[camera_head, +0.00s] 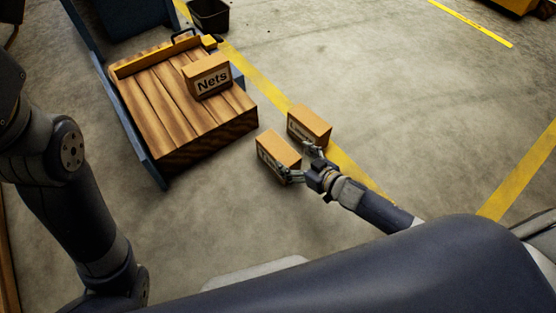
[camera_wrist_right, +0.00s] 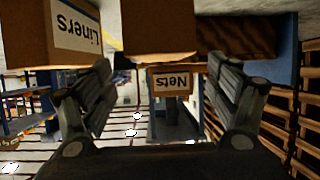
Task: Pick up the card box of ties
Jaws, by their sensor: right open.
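A brown card box (camera_head: 279,147) stands on the floor in the head view. Its front label is mostly covered by my gripper, so I cannot read it fully. In the right wrist view a plain box (camera_wrist_right: 160,28) shows at the top, between and beyond the fingers, with no label visible. A second box (camera_head: 311,122) stands close to its right; its label reads "Liners" in the right wrist view (camera_wrist_right: 75,30). My right gripper (camera_head: 297,164) is open at the near side of these two boxes. I cannot tell whether it touches either one. My left gripper is out of view.
A box labelled "Nets" (camera_head: 207,77) sits on a wooden-slatted platform (camera_head: 165,110) with blue side rails at left. A dark bin (camera_head: 209,15) stands behind it. Yellow lines (camera_head: 255,78) mark the concrete floor, which is clear to the right.

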